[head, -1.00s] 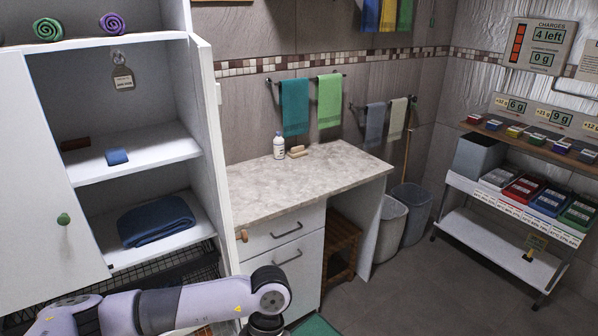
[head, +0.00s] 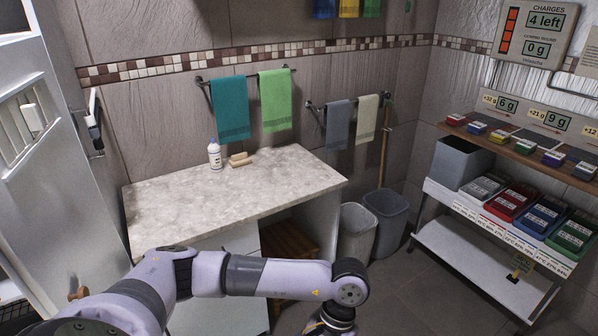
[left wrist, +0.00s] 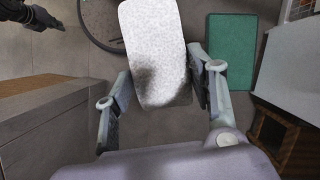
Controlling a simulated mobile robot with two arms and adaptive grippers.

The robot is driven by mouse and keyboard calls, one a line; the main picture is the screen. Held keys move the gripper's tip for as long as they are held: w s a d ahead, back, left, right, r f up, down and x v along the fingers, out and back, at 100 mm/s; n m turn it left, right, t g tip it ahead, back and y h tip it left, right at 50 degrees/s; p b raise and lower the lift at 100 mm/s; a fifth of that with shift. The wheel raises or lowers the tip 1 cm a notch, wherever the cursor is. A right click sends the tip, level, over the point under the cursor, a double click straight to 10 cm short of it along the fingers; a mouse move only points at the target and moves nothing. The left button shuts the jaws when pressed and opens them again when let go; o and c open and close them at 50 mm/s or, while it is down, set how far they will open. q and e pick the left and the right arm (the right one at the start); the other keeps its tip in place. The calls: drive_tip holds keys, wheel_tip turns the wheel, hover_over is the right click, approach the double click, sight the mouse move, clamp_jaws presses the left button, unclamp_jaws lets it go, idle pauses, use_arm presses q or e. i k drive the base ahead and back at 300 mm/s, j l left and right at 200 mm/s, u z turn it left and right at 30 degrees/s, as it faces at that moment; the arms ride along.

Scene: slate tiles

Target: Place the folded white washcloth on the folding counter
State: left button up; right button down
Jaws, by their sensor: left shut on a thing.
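The folded white washcloth (left wrist: 155,45) shows in the left wrist view, clasped between the two fingers of my left gripper (left wrist: 158,85). It is held above the grey floor. In the head view my left arm comes in across the bottom, its gripper (head: 330,328) is cut off by the lower edge, and the washcloth is out of sight there. The folding counter (head: 235,195) has a pale stone-look top and stands against the wall, beyond my left arm.
On the counter's back stand a white bottle (head: 214,154) and tan brushes or blocks (head: 240,159). The rest of its top is clear. Two grey bins (head: 385,215) stand to its right. A white cabinet (head: 70,160) is at left, a stocked shelf (head: 500,205) at right.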

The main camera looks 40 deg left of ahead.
sight(255, 189)
drive_tip(key=i+u, duration=0.15)
drive_tip(key=i, duration=0.3)
drive_tip(key=i+l+u, duration=0.15)
drive_tip(key=i, duration=0.25)
drive_tip(key=i+l+u, duration=0.15)
drive_tip(key=i, duration=0.3)
drive_tip(key=i+l+u, duration=0.15)
drive_tip(key=i, duration=0.3)
drive_tip(key=i+u, duration=0.25)
drive_tip(key=u, duration=0.25)
drive_tip(key=i+l+u, duration=0.1)
drive_tip(key=u, duration=0.35)
drive_tip(key=i+l+u, duration=0.2)
drive_tip(key=u, duration=0.3)
drive_tip(key=i+l+u, duration=0.25)
drive_tip(key=u, duration=0.2)
